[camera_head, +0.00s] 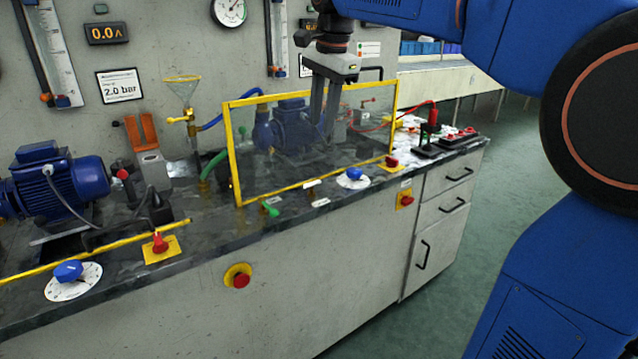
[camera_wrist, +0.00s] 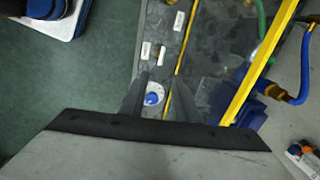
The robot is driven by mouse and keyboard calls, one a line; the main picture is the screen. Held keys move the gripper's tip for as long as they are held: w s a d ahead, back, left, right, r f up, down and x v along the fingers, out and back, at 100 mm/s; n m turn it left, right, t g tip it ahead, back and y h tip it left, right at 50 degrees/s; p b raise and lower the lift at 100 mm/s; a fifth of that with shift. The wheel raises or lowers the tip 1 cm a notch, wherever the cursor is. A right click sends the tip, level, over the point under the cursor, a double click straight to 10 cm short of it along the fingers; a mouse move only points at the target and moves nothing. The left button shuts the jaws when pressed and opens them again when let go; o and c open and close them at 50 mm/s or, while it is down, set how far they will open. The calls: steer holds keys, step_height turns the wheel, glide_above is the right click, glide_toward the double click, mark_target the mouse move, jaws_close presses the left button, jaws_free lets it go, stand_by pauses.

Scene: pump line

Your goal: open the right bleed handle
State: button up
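A small green handle (camera_head: 270,209) sits on the bench top near its front edge, left of two white labels. A small handle-like part with a red tip (camera_head: 367,100) shows behind the yellow-framed clear guard (camera_head: 233,160). I cannot tell which is the right bleed handle. My gripper (camera_head: 323,122) hangs with its fingers pointing down near the guard, in front of the right blue pump (camera_head: 290,125) in the head view. The fingers are apart and empty. In the wrist view my gripper (camera_wrist: 168,98) has a blue knob on a white dial (camera_wrist: 153,97) showing between its fingers.
A yellow funnel valve (camera_head: 188,117), blue hose (camera_head: 215,122) and green hose (camera_head: 212,165) stand left of the guard. The floor (camera_head: 440,300) in front is clear.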

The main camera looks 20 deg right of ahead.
mark_target(313, 184)
steer(key=shift+m, duration=0.3)
steer(key=x, duration=1.7)
steer(key=shift+w+a+r, duration=0.1)
steer(key=shift+a, duration=0.15)
steer(key=shift+c, duration=0.4)
jaws_close()
